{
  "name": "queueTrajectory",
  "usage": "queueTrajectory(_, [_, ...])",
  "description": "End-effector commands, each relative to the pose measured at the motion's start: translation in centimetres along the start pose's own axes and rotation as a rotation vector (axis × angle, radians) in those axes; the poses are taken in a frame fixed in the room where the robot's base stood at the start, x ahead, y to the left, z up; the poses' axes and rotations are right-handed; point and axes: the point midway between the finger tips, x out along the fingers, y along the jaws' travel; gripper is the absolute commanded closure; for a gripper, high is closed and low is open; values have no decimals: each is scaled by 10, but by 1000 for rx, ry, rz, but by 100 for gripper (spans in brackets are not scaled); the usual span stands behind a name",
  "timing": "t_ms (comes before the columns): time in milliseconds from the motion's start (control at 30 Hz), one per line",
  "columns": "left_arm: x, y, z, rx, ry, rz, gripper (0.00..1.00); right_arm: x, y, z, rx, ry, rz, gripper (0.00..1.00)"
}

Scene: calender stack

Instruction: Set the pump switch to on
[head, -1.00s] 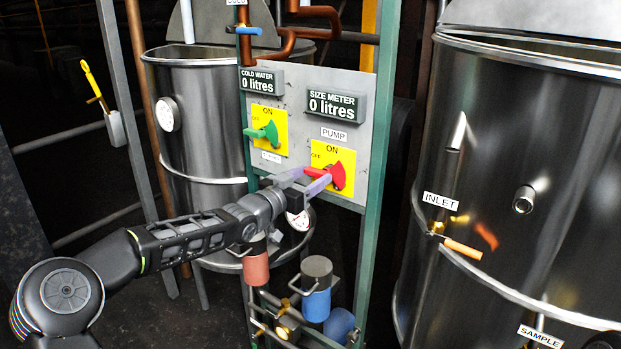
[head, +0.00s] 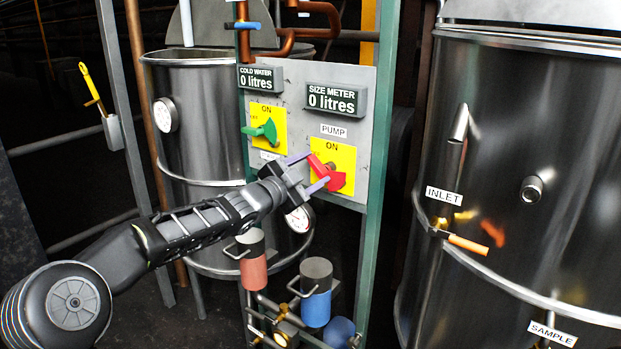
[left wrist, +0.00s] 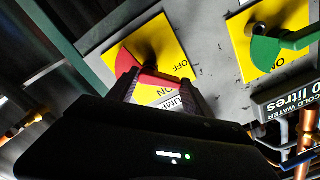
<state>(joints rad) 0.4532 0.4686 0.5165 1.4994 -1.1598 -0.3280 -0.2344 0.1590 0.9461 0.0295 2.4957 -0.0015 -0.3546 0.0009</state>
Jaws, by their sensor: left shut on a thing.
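The red pump switch (head: 337,181) sits on a yellow plate (head: 345,155) marked ON at the top and OFF at the left, below the PUMP label (head: 333,130). Its handle points up and left, between the two marks. My left gripper (head: 317,172) is at the switch, one finger above the handle and one below, shut on it. In the left wrist view the panel appears upside down, and the red switch (left wrist: 160,80) lies between the fingers of the left gripper (left wrist: 158,88). My right gripper is not in view.
A green switch (head: 266,131) on its own yellow plate is up and left of my gripper. Red and blue cylinders (head: 316,292) with pipes stand below the panel. A steel tank with an INLET label (head: 444,196) fills the right side.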

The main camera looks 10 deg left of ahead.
Motion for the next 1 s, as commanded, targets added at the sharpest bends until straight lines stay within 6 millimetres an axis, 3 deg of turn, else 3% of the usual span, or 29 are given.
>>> queueTrajectory(600, [0,5,-10,576,2,-2,82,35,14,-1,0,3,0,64])
queueTrajectory(1000, [0,6,-13,791,2,0,82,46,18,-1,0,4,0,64])
